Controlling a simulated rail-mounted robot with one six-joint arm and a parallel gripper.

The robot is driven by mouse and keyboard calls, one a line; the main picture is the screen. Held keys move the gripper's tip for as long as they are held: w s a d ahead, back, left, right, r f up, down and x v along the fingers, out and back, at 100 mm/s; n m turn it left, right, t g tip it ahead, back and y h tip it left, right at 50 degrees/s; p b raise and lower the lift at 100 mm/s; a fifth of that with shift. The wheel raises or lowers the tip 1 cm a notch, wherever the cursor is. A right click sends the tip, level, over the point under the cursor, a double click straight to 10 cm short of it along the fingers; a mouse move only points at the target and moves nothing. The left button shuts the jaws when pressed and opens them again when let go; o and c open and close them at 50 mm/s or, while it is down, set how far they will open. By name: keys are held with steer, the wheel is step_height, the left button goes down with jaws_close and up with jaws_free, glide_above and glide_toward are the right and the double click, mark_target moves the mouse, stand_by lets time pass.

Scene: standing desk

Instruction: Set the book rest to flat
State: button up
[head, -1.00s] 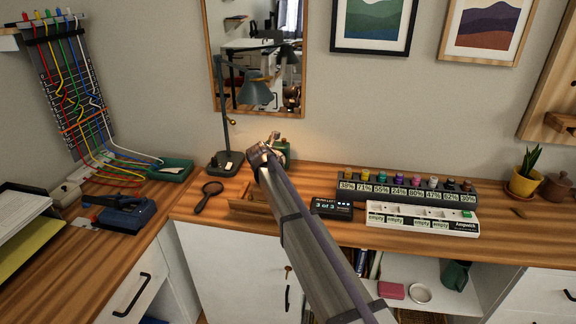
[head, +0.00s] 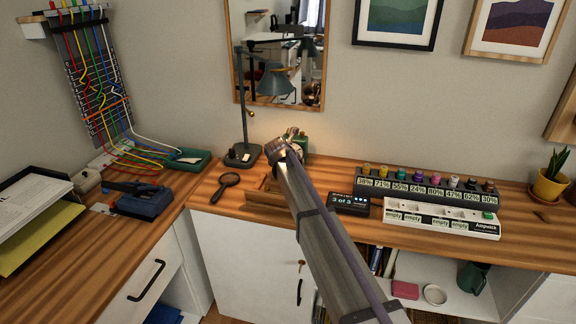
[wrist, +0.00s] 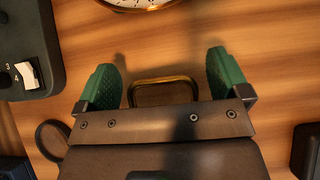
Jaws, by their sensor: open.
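The book rest (head: 262,199) is a low brown wooden piece on the desk, mostly hidden behind my arm in the head view. In the wrist view a brass loop (wrist: 165,82), which looks like part of it, lies between my two green finger pads. My gripper (wrist: 163,62) is open, with a pad on each side of the loop and a gap to both. I cannot tell the rest's tilt, as my gripper body covers the lower part of the wrist view.
A lamp base (head: 243,155) stands at the left, with a magnifying glass (head: 229,180) in front of it. A clock (wrist: 140,4) is at the top edge of the wrist view. A small display box (head: 349,204) and a battery charger (head: 440,219) stand to the right.

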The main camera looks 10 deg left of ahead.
steer(key=p+v, duration=0.8)
steer(key=v, duration=0.2)
steer(key=shift+s+r, duration=0.1)
steer(key=shift+r, duration=0.3)
steer(key=shift+s+r, duration=0.1)
steer(key=shift+s, duration=0.1)
steer(key=shift+f, duration=0.2)
steer(key=shift+c, duration=0.2)
